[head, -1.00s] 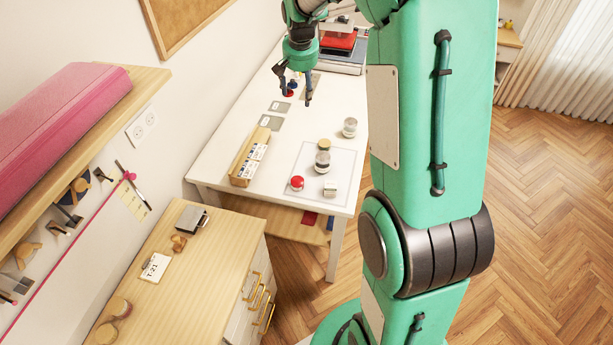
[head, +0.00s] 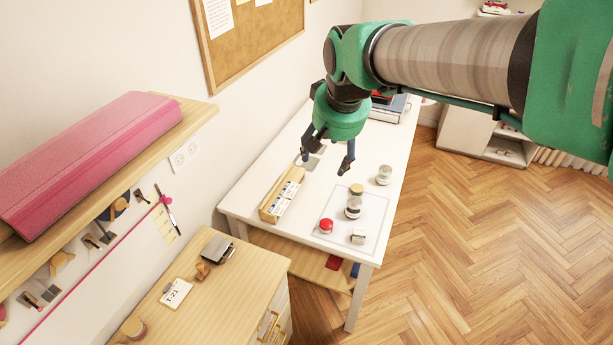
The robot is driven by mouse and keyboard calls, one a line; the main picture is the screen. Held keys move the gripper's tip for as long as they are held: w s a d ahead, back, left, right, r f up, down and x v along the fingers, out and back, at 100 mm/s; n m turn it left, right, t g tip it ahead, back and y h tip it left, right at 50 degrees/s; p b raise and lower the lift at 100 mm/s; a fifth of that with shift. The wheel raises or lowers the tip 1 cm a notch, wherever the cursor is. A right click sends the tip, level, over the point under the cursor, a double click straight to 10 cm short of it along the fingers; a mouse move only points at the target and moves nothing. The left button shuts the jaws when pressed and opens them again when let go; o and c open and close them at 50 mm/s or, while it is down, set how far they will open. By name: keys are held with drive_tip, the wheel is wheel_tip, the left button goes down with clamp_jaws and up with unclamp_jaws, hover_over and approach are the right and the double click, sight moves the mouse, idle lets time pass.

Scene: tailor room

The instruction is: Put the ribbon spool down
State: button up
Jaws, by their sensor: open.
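My gripper (head: 328,158) is open over the white table, pointing down, with nothing seen between its fingers. I cannot tell for sure which thing is the ribbon spool. A small round red-topped thing (head: 325,227) sits on the outlined sheet (head: 376,236) at the table's near end, apart from my gripper.
A wooden card box (head: 270,209) stands on the white table (head: 240,198). A jar (head: 354,203) and a clear container (head: 384,175) stand to its right. A small metallic block (head: 358,236) lies at the sheet's front.

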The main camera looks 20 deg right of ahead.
drive_tip(key=s+a+f+n, duration=0.1)
drive_tip(key=s+a, duration=0.2)
drive_tip(key=s, duration=0.6)
drive_tip(key=s+a+f+n+t, duration=0.1)
drive_tip(key=s+a, duration=0.2)
drive_tip(key=s, duration=0.6)
drive_tip(key=shift+s+a+n+y, duration=0.15)
drive_tip(key=shift+n+y, duration=0.15)
drive_tip(key=shift+n, duration=0.1)
wheel_tip(320, 180, down, 14)
drive_tip(key=b, duration=1.4)
